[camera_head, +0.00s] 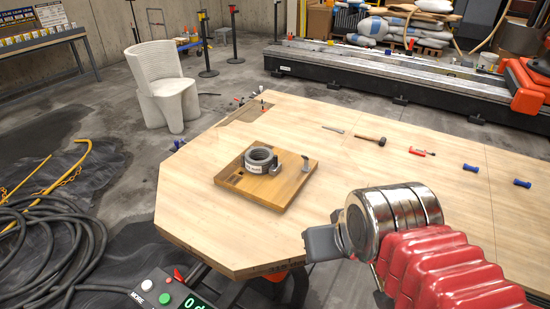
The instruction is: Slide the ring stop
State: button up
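A grey ring-shaped fixture (248,167) with a pale label band sits on a square wooden board (290,193) on the table. A small dark upright piece (281,164) stands against the ring's right side; I cannot tell whether it is the ring stop. A small grey T-shaped piece (305,163) stands near the board's right edge. My gripper (322,243) is a grey block on the silver end of my red-sleeved arm. It is in front and to the right of the board, apart from it. Its fingers are not clear from this angle.
The wooden table (390,180) is mostly clear. A hammer (370,139), a red tool (421,152) and two blue pieces (470,167) lie toward its back and right. A control box (165,295) with buttons is at the bottom. Black hose (45,245) coils on the floor at left.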

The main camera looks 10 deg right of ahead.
aim_at(276, 167)
jog(key=u, duration=0.85)
jog(key=i, duration=0.5)
jog(key=z, duration=0.15)
